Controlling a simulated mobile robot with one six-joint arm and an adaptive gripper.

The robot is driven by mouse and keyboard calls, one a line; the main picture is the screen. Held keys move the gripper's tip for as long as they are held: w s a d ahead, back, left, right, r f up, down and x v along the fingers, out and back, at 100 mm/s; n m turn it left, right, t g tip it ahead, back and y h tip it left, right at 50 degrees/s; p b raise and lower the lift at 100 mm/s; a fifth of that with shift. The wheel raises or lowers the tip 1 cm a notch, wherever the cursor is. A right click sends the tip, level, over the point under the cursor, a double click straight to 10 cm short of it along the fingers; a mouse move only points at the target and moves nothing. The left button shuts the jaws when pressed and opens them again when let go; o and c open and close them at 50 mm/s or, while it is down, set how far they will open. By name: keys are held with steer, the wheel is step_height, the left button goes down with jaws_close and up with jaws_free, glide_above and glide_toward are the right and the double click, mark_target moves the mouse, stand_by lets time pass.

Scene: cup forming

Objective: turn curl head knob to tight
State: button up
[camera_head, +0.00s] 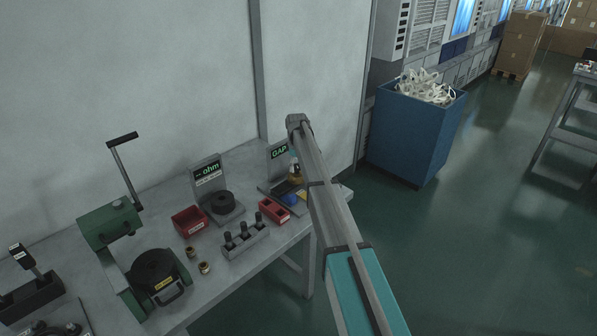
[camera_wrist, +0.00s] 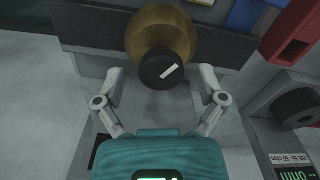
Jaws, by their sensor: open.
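The curl head knob (camera_wrist: 157,73) is a round black knob with a white line mark on its face, fixed on the front of a round brass body (camera_wrist: 160,28). In the wrist view the mark slants toward the upper right. My gripper (camera_wrist: 161,74) is open, with one finger on each side of the knob and a visible gap at both sides. I cannot tell how far the fingertips are from it in depth. In the head view, the brass body (camera_head: 296,171) shows by the GAP sign (camera_head: 279,151), partly hidden by my arm. Tight markings are not readable.
A red bin (camera_head: 271,210) and a blue item (camera_head: 291,199) sit close to the fixture. The ohm gauge (camera_head: 223,203), another red bin (camera_head: 190,221) and a green press (camera_head: 110,222) stand along the bench. A blue scrap bin (camera_head: 412,138) stands on the floor.

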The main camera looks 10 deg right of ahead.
steer(key=shift+f, duration=0.45)
steer(key=shift+c, duration=0.2)
steer(key=c, duration=1.1)
steer(key=shift+d, duration=0.2)
steer(key=shift+a, duration=0.1)
